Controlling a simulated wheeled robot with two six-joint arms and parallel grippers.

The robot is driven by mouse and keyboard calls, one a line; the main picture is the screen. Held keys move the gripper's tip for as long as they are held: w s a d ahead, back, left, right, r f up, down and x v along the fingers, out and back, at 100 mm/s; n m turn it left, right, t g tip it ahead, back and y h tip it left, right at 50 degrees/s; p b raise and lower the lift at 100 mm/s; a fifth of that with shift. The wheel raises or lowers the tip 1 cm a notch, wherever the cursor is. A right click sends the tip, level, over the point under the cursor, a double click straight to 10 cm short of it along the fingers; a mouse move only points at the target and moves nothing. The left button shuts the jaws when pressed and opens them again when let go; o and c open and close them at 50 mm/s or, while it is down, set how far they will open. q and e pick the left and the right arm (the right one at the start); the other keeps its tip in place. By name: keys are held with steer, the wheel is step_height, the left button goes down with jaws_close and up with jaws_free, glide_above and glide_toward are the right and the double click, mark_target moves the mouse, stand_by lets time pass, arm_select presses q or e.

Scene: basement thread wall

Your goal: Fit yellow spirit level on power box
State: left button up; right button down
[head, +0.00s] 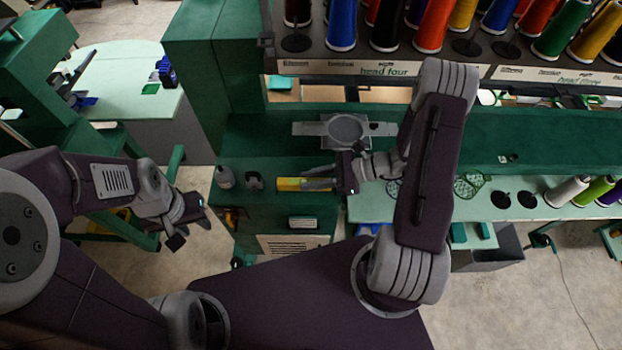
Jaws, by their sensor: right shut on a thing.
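The yellow spirit level (288,184) lies level, left to right, over the green power box (246,222). I cannot tell whether it touches the box or is held just above it. My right gripper (318,180) reaches in from the right and is shut on the level, covering its right part. My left gripper (190,232) hangs empty to the left of the box, its fingers apart.
A small grey bottle (225,177) and a dark fitting (254,181) stand left of the level. A grey plate with a round disc (345,128) lies behind it. Thread spools (435,25) line the rack above. A pale green table (125,75) stands far left.

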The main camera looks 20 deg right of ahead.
steer(key=shift+d, duration=0.15)
steer(key=shift+s, duration=0.2)
steer(key=shift+w+f, duration=0.15)
steer(key=shift+f, duration=0.15)
steer(key=c, duration=1.1)
jaws_free()
steer(key=b+v, duration=0.3)
steer(key=v, duration=0.5)
steer(key=shift+d, duration=0.3)
steer(key=shift+d+r, duration=0.2)
steer(key=shift+r, duration=0.05)
